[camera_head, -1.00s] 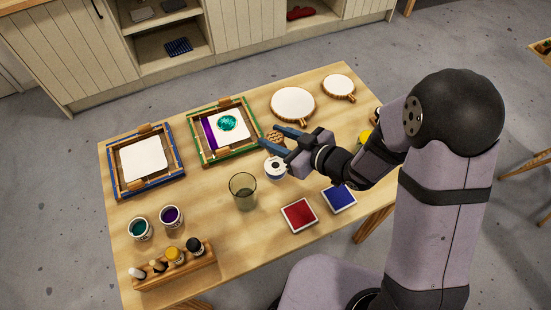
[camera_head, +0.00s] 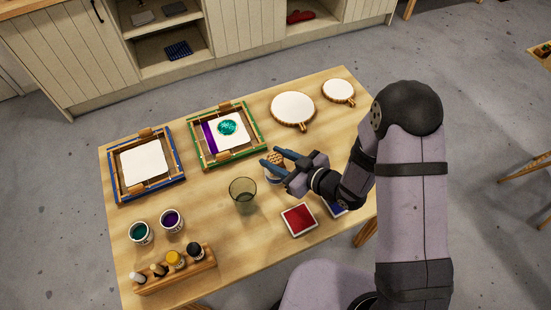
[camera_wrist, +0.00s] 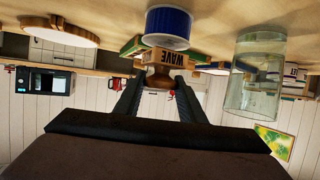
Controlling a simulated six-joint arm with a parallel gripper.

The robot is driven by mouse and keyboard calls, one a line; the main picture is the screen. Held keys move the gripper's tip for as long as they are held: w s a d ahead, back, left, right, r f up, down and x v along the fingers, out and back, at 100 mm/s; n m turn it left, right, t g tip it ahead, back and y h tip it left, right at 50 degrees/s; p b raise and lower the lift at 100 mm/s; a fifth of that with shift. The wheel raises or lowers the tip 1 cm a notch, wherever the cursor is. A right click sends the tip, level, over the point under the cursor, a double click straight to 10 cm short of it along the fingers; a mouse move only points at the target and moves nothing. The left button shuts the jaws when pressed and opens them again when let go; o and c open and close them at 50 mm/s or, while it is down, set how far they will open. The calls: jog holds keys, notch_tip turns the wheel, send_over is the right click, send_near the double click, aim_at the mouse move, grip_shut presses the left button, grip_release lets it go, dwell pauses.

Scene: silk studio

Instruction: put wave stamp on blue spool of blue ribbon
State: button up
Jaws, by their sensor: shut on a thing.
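The blue spool of blue ribbon (camera_wrist: 168,20) has a white rim and stands close by the stamp in that view. In the head view, the spool (camera_head: 273,179) is partly hidden under the stamp and fingers. I cannot tell whether stamp and spool touch.
A clear glass (camera_head: 243,195) stands close to the left of the gripper; the wrist view also shows it (camera_wrist: 255,75). A green-edged frame (camera_head: 229,134) lies behind. Red (camera_head: 299,219) and blue (camera_head: 335,208) pads lie in front. White round hoops (camera_head: 292,108) are at the back right.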

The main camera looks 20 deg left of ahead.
jog(key=shift+f, duration=0.45)
jog(key=shift+f, duration=0.1)
jog(key=shift+f, duration=0.15)
jog(key=o, duration=1)
jog(key=shift+o, duration=0.2)
jog(key=shift+r, duration=0.25)
jog(key=shift+d+r, duration=0.1)
jog(key=v, duration=1.2)
jog(key=shift+p, duration=0.4)
